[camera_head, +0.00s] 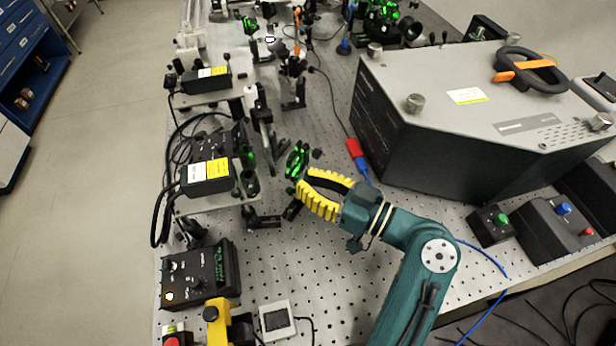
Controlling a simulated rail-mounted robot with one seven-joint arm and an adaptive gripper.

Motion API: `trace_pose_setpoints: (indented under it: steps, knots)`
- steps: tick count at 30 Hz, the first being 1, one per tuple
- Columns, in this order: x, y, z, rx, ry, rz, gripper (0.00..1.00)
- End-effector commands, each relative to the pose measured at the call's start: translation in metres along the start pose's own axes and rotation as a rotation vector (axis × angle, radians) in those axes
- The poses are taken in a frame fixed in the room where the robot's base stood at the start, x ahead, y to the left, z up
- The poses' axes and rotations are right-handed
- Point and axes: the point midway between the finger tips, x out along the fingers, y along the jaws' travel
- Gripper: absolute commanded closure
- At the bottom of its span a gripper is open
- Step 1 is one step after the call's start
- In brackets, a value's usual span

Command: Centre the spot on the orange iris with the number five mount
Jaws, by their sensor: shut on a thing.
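My gripper (304,180), with yellow ribbed fingers, is shut on the near side of a dark optical mount (297,158) that shows green light. The exact part between the fingertips is hidden, and no number can be read on the mount. A slim orange piece (297,22) stands on a post far up the bench and may be the orange iris. Its opening and any spot on it are too small to make out. Green light also shows on mounts at the back (250,24) and on a mount left of my gripper (246,146).
A large grey-topped black box (450,100) stands right of my gripper. Yellow-labelled laser heads (206,177) on raised plates and a black controller (200,274) line the left. Small control boxes (489,224) sit front right. The perforated bench top (330,265) is open left of my forearm.

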Motion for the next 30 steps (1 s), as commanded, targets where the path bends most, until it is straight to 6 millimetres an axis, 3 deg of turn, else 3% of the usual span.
trace_pose_setpoints:
  steps: [1,16,30]
  knots:
    - [0.0002,-0.0015,-0.0084,0.024,0.006,-0.002,1.00]
    - [0.0002,-0.0004,-0.0088,0.322,0.007,-0.002,1.00]
    - [0.0002,0.0002,-0.0074,0.377,0.008,-0.003,1.00]
